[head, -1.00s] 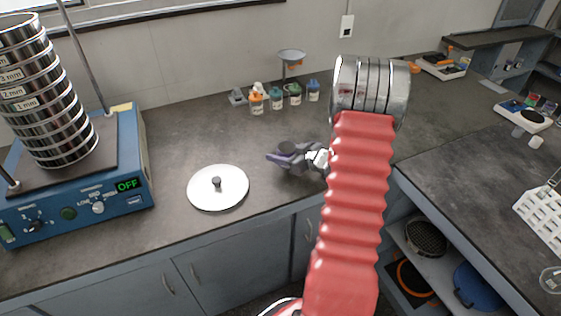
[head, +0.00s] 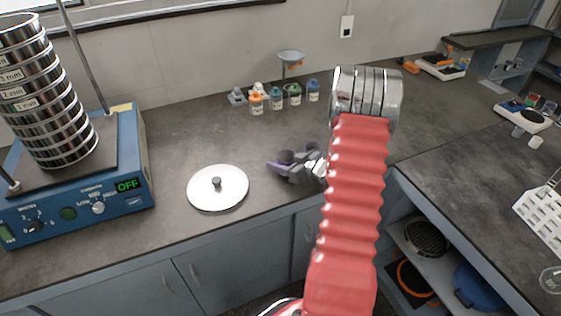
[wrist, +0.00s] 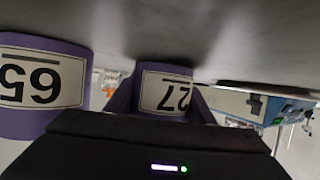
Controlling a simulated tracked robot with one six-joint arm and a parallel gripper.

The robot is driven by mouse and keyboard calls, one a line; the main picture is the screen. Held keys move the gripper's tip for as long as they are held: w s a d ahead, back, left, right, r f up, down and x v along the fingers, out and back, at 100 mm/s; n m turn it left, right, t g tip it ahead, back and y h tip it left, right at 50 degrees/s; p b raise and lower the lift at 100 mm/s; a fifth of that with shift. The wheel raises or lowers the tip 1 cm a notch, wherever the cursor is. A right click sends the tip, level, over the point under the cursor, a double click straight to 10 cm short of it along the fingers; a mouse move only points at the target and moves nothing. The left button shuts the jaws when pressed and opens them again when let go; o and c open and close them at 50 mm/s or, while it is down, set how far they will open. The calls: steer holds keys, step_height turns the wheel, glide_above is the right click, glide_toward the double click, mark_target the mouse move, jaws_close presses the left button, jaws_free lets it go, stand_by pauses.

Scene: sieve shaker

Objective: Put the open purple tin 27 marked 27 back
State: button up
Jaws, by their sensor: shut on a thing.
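The purple tin 27 (wrist: 166,92) shows upside down in the wrist view, its white label between the two purple fingers of my gripper (wrist: 163,103). My gripper is shut on it. In the head view my gripper (head: 287,166) is low over the bench, right of the white lid disc, with a dark round tin top (head: 285,157) between its fingers. A purple tin marked 65 (wrist: 42,85) stands beside tin 27, nearer the wrist camera. I cannot tell whether tin 27 touches the bench, nor see inside it.
The white disc with a knob (head: 218,188) lies on the bench (head: 165,150). The blue shaker (head: 125,165), reading OFF, carries a sieve stack at left. Several small jars (head: 276,98) and a funnel stand (head: 292,58) are near the wall. My red arm hides bench at right.

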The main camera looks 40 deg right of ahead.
steer(key=o, duration=1.1)
steer(key=shift+f, duration=0.1)
steer(key=shift+s+r, duration=0.25)
steer(key=v, duration=1.1)
steer(key=shift+s+r, duration=0.1)
steer(key=shift+s, duration=0.15)
steer(key=shift+w, duration=0.1)
